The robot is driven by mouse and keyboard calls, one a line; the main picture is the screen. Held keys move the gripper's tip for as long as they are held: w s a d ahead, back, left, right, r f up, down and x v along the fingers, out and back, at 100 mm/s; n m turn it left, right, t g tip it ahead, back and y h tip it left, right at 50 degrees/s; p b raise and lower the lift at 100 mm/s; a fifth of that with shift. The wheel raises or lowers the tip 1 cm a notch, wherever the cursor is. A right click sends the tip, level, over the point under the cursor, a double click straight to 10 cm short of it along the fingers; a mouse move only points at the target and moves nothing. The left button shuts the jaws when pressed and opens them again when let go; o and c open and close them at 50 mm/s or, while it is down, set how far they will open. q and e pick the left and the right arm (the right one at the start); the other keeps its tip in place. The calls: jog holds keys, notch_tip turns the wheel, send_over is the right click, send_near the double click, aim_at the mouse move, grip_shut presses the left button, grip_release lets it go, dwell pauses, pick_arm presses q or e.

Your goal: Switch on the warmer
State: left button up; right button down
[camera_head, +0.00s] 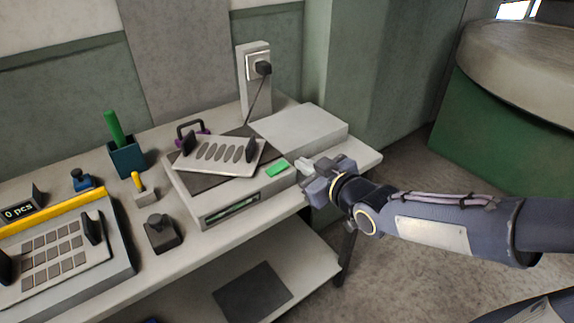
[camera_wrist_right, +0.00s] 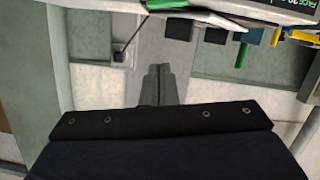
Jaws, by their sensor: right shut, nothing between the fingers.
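The warmer (camera_head: 192,198) is a low light-grey box with a dark top and a narrow dark window with green marks in its front. A slotted metal plate (camera_head: 218,154) with two black grips lies on it. A flat green piece (camera_head: 277,168) sits at the top's right side; I cannot tell whether it is the switch or lit. My right gripper (camera_head: 303,167) is shut and empty, just right of the green piece, apart from it. Its closed fingers show in the right wrist view (camera_wrist_right: 160,86), with no object between them. My left gripper is not in view.
A black plug sits in a wall socket (camera_head: 252,67) behind, its cord hanging down. A pale flat block (camera_head: 299,131) lies behind my gripper. A teal holder (camera_head: 127,160) with a green handle, a yellow lever (camera_head: 137,182) and a dark knobbed block (camera_head: 161,235) stand left.

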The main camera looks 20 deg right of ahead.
send_over(277, 169)
jog(key=s+d, duration=0.1)
jog(key=s, duration=0.1)
notch_tip(277, 169, down, 2)
jog(key=shift+d+f, duration=0.3)
jog(key=shift+f, duration=0.75)
jog(key=shift+d+f, duration=0.25)
jog(key=shift+f, duration=0.8)
